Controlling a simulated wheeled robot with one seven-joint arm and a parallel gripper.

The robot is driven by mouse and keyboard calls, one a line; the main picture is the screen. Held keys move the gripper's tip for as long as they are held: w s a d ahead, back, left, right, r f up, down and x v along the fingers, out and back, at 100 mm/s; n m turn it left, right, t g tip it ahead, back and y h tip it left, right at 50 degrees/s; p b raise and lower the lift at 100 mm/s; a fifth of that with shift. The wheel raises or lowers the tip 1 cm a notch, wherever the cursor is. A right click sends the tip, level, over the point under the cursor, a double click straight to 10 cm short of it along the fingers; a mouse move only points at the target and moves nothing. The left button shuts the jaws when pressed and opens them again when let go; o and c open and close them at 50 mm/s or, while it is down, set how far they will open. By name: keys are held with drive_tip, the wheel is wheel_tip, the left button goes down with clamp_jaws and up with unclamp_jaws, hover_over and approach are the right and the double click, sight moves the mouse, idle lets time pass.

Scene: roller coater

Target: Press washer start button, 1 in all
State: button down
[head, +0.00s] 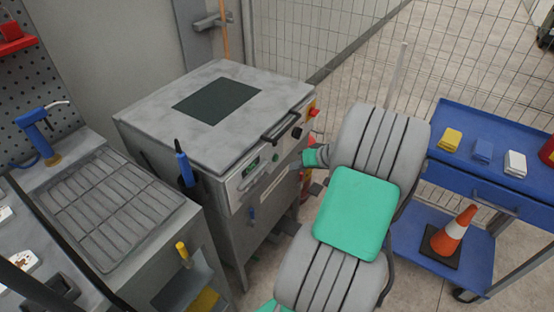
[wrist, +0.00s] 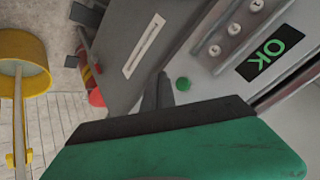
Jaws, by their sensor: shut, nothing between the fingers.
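The washer (head: 190,75) is a grey metal cabinet with a dark panel on top and a control panel on its front. In the wrist view a round green button (wrist: 183,84) sits on the grey panel, close to a black display (wrist: 268,55) with green "OK" letters. The button also shows small in the head view (head: 276,157). My gripper (wrist: 163,76) is shut and empty, its dark fingertips just left of the button in the wrist view. I cannot tell whether they touch the panel. In the head view my arm mostly hides the gripper.
A dark handle (head: 285,125) juts from the washer's upper front. A blue cart (head: 462,185) with an orange cone (head: 456,232) stands right. A workbench with a grated tray (head: 110,205) is at left.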

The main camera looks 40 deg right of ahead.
drive_tip(key=shift+w+a, duration=0.25)
drive_tip(key=shift+w, duration=0.55)
drive_tip(key=shift+w+a, duration=0.25)
drive_tip(key=shift+w, duration=0.5)
idle(0.8)
drive_tip(key=shift+w+a, duration=0.15)
drive_tip(key=shift+w, duration=0.25)
drive_tip(key=shift+w+a, duration=0.15)
drive_tip(key=shift+w, duration=0.25)
idle(0.5)
drive_tip(key=shift+s+d, duration=0.25)
drive_tip(key=shift+s, duration=0.55)
drive_tip(key=shift+s, duration=0.1)
drive_tip(key=s, duration=0.1)
drive_tip(key=s+d, duration=0.1)
drive_tip(key=s, duration=0.2)
drive_tip(key=shift+s+d, duration=0.3)
drive_tip(key=shift+d, duration=0.05)
